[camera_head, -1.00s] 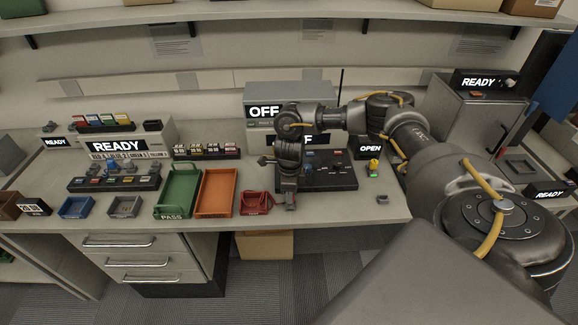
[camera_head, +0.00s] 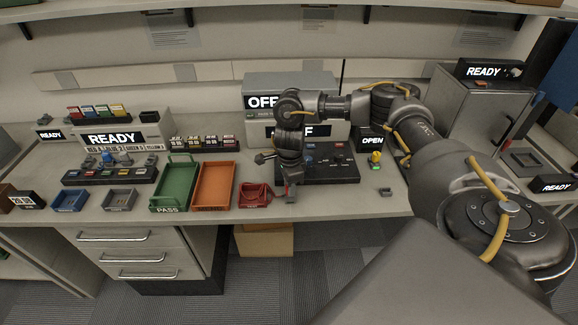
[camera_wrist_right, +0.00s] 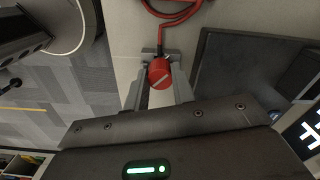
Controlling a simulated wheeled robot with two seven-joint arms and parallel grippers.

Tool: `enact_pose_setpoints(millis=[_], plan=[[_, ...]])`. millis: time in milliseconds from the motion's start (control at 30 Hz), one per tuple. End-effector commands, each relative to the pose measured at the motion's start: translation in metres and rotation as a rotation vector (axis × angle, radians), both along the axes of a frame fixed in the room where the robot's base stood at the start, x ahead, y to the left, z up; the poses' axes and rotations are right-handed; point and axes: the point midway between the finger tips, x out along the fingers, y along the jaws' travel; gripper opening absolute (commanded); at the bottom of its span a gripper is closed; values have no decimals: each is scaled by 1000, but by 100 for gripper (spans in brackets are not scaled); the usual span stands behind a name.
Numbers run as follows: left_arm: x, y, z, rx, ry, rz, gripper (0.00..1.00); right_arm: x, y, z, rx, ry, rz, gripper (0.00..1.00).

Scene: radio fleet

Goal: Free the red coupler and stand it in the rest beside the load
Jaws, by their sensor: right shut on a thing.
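In the head view the coupler is too small to make out. I cannot tell which thing is the load or the rest. My left gripper is not in view.
A dark control panel (camera_head: 335,172) with knobs lies behind the right gripper. Orange (camera_head: 214,204) and green (camera_head: 172,207) trays stand to the left.

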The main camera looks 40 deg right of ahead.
Motion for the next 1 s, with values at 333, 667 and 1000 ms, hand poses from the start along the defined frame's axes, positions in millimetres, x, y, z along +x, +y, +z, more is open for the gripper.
enact_pose_setpoints(millis=[333, 667, 1000], plan=[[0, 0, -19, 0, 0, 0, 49, -2, -1, -6, -2, 5, 166, 9], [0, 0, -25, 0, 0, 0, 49, -3, -1, -4, -1, 7, 403, 9], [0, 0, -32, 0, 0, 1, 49, -3, -1, -7, -3, 6, 547, 9]])
